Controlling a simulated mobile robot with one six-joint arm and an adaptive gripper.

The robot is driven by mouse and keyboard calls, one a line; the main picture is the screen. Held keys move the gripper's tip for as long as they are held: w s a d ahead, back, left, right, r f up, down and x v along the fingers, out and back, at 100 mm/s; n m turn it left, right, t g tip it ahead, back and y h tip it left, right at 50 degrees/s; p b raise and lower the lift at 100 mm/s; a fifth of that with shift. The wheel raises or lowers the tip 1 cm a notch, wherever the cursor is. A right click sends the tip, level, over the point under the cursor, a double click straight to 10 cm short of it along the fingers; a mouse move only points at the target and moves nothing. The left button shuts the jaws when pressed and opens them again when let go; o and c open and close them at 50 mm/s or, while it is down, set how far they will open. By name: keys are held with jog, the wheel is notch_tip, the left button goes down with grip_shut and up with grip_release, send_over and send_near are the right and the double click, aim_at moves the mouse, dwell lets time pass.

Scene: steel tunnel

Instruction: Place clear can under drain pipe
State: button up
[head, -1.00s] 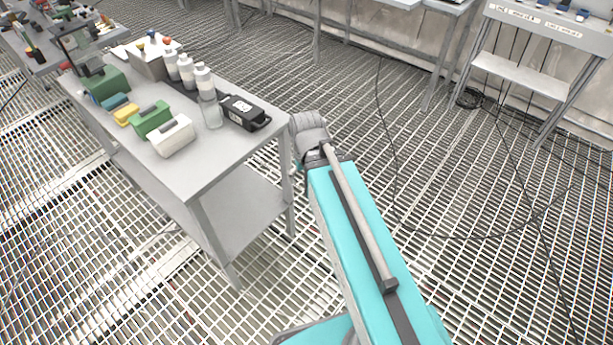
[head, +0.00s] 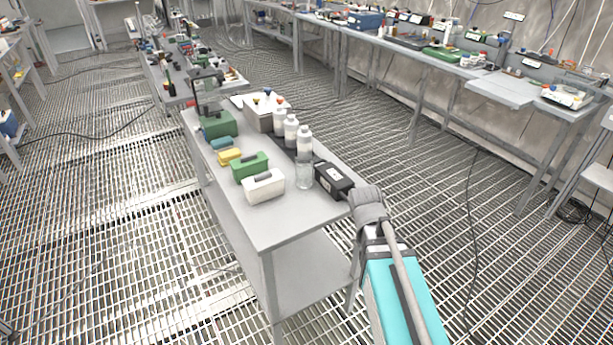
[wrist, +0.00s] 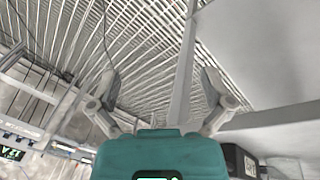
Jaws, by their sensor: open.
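A clear can (head: 304,175) stands upright on the grey table (head: 285,228), between the white case and a black box. My gripper shows in the wrist view (wrist: 158,88) with its two fingers spread wide and nothing between them. In the head view my arm reaches up to the table's right edge, and the fingers are hidden there. The clear can does not show in the wrist view. I cannot make out a drain pipe in either view.
The black box (head: 333,180) sits at the table's right edge, close to my arm. A white case (head: 263,187), a green case (head: 249,166) and white bottles (head: 290,131) stand around the can. The table's front corner is bare. A long workbench (head: 400,42) runs along the wall.

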aim_at(299, 168)
jog(key=w+a+r+m+t+h, duration=0.1)
jog(key=w+a+r, duration=0.1)
jog(key=w+a, duration=0.1)
jog(key=w+a+r+m+t+h, duration=0.1)
jog(key=w+a+t+h, duration=0.1)
jog(key=w+a, duration=0.2)
jog(key=w+a+r+m+t+h, duration=0.1)
jog(key=w+a+r+t, duration=0.1)
jog(key=a, duration=0.3)
jog(key=shift+w+a+r, duration=0.1)
jog(key=shift+w+r, duration=0.05)
jog(key=shift+w, duration=0.25)
jog(key=shift+w+a+r, duration=0.1)
jog(key=shift+w+r, duration=0.05)
jog(key=shift+w, duration=0.25)
jog(key=w+a+r+m+t, duration=0.1)
jog(key=a+r+t, duration=0.2)
jog(key=a, duration=0.4)
jog(key=w+a+r+m+t+h, duration=0.1)
jog(key=w+a+r+t, duration=0.1)
jog(key=a, duration=0.6)
jog(key=shift+w+r+t, duration=0.3)
jog(key=shift+r+t, duration=0.1)
jog(key=shift+r, duration=0.4)
jog(key=shift+w, duration=0.1)
